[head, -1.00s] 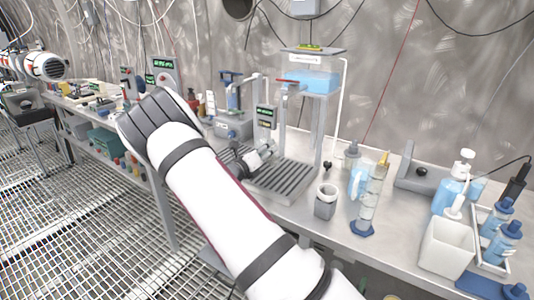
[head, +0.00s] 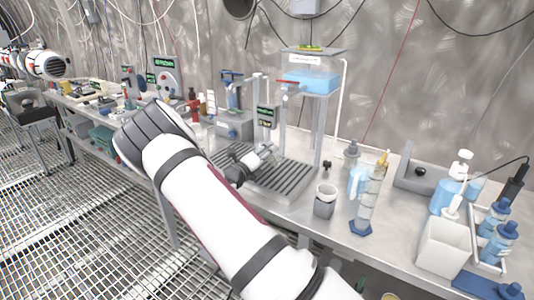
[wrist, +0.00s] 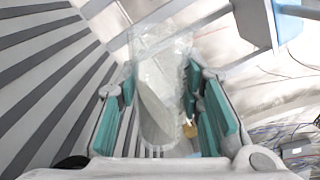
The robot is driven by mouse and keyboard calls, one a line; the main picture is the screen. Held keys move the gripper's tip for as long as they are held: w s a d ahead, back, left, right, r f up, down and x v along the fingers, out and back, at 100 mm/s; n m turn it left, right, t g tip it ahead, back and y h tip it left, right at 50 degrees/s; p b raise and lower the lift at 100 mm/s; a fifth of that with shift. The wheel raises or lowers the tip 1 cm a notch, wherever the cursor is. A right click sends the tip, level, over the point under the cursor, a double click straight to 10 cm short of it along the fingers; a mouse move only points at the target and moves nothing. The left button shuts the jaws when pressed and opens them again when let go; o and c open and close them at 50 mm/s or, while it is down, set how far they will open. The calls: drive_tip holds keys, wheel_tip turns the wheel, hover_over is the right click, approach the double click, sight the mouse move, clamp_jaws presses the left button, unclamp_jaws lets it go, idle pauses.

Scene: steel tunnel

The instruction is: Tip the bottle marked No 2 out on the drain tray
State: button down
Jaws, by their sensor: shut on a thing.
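My gripper (head: 246,166) is shut on a clear bottle (wrist: 163,88), held between the teal finger pads in the wrist view. The bottle shows small and pale at my fingertips in the head view (head: 266,154), and it is tilted over. No number can be read on it. It is above the drain tray (head: 287,182), a grey slatted tray on the bench, whose slats also fill the left of the wrist view (wrist: 40,75). I cannot tell whether liquid is leaving the bottle.
A small grey cup holder (head: 324,207) and a tall clear cylinder (head: 367,205) stand right of the tray. Behind the tray rises a stand with a blue tank (head: 309,80). Blue-capped bottles (head: 497,240) and a white bin (head: 444,245) are at the right.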

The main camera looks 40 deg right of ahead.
idle(0.3)
drive_tip(key=shift+w+f+n, duration=0.1)
drive_tip(key=shift+f+n, duration=0.2)
drive_tip(key=shift+n, duration=0.4)
drive_tip(key=shift+f+n, duration=0.25)
drive_tip(key=shift+n, duration=0.45)
drive_tip(key=shift+w+f+n+b, duration=0.15)
drive_tip(key=shift+f+n+b, duration=0.3)
drive_tip(key=shift+n, duration=0.75)
drive_tip(key=shift+f, duration=0.1)
drive_tip(key=shift+w+a+n, duration=0.2)
drive_tip(key=shift+w+n, duration=0.05)
drive_tip(key=shift+n, duration=0.95)
